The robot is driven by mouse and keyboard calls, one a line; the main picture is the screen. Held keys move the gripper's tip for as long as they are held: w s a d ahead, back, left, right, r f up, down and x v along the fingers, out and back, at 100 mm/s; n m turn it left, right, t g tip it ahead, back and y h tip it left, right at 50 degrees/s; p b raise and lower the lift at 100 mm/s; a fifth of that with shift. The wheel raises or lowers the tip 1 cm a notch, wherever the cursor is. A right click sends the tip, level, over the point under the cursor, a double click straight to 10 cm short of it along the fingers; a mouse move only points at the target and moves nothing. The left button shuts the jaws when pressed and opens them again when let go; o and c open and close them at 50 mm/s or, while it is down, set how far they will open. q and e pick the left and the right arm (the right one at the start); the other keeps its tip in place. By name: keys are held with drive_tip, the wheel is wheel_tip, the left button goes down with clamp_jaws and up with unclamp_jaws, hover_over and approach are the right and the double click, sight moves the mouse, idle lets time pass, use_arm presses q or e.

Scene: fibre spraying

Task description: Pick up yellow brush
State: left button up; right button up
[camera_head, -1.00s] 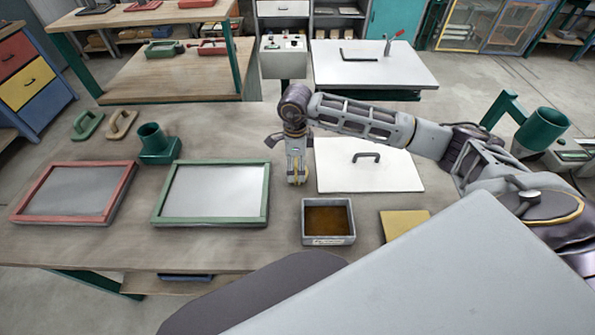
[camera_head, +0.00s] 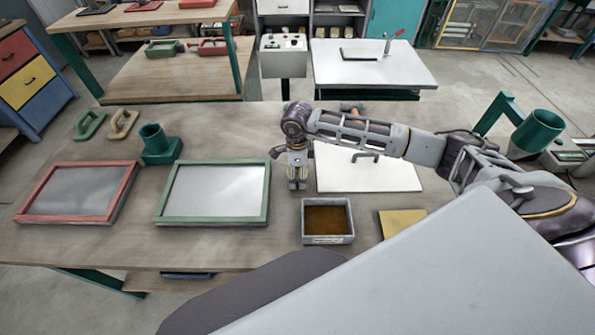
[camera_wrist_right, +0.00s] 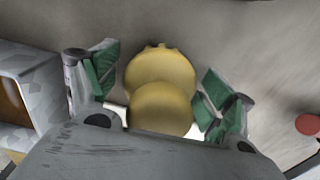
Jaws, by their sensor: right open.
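The yellow brush (camera_wrist_right: 160,82) shows in the right wrist view as two rounded yellow parts between the fingers of my right gripper (camera_wrist_right: 158,88). The green-padded fingers stand apart on its left and right, with gaps beside it. In the head view my right gripper (camera_head: 297,182) points down over the table, between the green-framed screen and the white board. There the brush is mostly hidden by the gripper, so I cannot make it out clearly. My left gripper is in neither view.
A grey tray of brown liquid (camera_head: 328,237) stands just in front of the gripper, a yellow pad (camera_head: 401,222) to its right. A white board with a handle (camera_head: 395,178) lies right. Green-framed (camera_head: 213,220) and red-framed (camera_head: 80,219) screens and a green cup (camera_head: 153,140) are left.

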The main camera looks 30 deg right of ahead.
drive_tip(key=c, duration=1.1)
drive_tip(key=shift+r, duration=0.1)
drive_tip(key=shift+c, duration=0.2)
drive_tip(key=shift+r+b, duration=0.9)
drive_tip(key=shift+r, duration=4.05)
drive_tip(key=shift+o, duration=1.4)
drive_tip(key=shift+c, duration=0.7)
